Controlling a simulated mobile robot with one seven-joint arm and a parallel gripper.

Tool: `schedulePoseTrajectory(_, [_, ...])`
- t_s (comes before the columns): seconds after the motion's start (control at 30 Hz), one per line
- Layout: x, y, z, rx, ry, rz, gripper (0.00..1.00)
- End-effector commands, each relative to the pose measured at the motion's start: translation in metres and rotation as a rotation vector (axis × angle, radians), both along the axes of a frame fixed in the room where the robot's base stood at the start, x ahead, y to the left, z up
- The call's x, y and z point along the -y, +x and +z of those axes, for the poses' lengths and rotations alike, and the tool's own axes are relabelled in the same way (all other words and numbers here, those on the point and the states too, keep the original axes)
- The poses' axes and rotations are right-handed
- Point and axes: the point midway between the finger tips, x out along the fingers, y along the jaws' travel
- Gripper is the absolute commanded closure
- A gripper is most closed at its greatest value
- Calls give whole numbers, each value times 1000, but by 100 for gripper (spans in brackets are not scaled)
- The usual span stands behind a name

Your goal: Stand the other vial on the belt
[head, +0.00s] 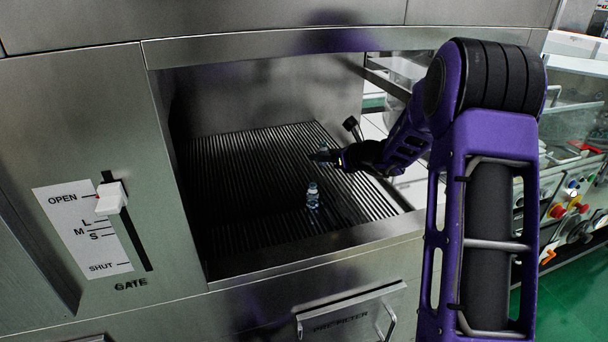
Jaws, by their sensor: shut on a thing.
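My gripper (325,156) reaches into the bay from the right and is shut on another vial (323,147), behind the standing one. Only a small part of the held vial shows; the dark fingers cover the rest. It is too small to tell whether its base touches the belt.
The bay has steel walls and a front sill (310,250). A gate lever (111,198) at the left is at OPEN. Below is a pre-filter drawer (350,312). The belt's left part is clear.

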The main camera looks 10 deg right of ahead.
Motion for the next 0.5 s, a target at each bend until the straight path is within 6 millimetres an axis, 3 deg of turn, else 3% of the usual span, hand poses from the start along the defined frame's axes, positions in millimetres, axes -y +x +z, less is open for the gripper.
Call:
schedulePoseTrajectory(0.03, [0,0,-10,-2,1,-1,100])
schedulePoseTrajectory(0.27, [0,0,-28,1,1,0,100])
schedulePoseTrajectory(0.5, [0,0,-58,1,-1,-1,100])
